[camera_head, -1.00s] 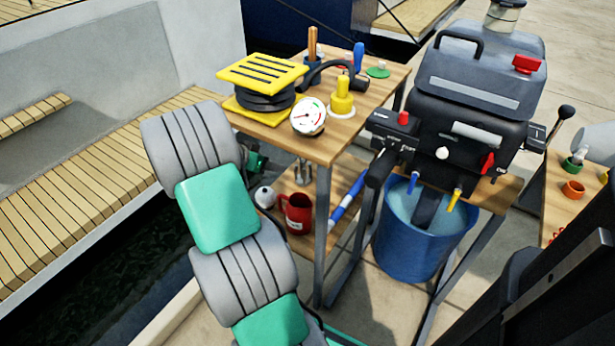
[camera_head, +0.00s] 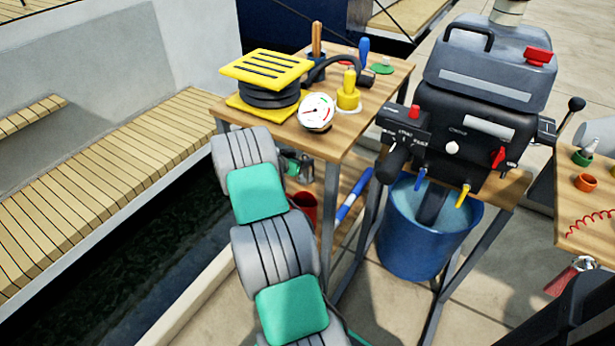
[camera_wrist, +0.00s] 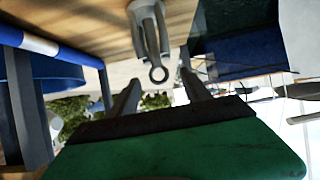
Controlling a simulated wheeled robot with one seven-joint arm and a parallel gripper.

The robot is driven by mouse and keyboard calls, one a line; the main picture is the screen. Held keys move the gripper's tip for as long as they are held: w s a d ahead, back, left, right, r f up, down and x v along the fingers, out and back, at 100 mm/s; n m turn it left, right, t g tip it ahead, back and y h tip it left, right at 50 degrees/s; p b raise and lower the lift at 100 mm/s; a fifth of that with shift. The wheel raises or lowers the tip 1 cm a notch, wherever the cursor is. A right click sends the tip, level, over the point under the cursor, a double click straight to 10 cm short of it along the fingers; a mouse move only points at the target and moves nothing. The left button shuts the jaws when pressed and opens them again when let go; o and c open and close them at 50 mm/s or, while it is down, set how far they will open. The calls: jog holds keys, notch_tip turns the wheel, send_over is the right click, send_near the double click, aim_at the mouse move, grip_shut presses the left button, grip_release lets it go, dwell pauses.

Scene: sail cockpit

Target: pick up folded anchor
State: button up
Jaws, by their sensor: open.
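The folded anchor (camera_wrist: 147,28) is grey metal with a ring (camera_wrist: 158,74) at its end. In the wrist view it shows at the top centre against the wooden lower shelf (camera_wrist: 88,20). My gripper (camera_wrist: 160,78) is open, with one finger on each side of the ring in the picture. The gap in depth to the anchor is hard to tell, and nothing is held. In the head view my gripper (camera_head: 298,167) is by the left side of the wooden table, partly hidden by my arm. The anchor cannot be made out clearly there.
A red mug (camera_head: 304,206), mostly hidden by my arm, and a blue-and-white tube (camera_head: 354,195) are on the lower shelf. The table's top (camera_head: 345,140) and legs are close to my gripper. A blue bucket (camera_head: 415,245) stands to the right.

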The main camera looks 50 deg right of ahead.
jog(key=shift+x, duration=1.25)
jog(key=shift+c, duration=0.5)
grip_shut()
jog(key=shift+r, duration=0.2)
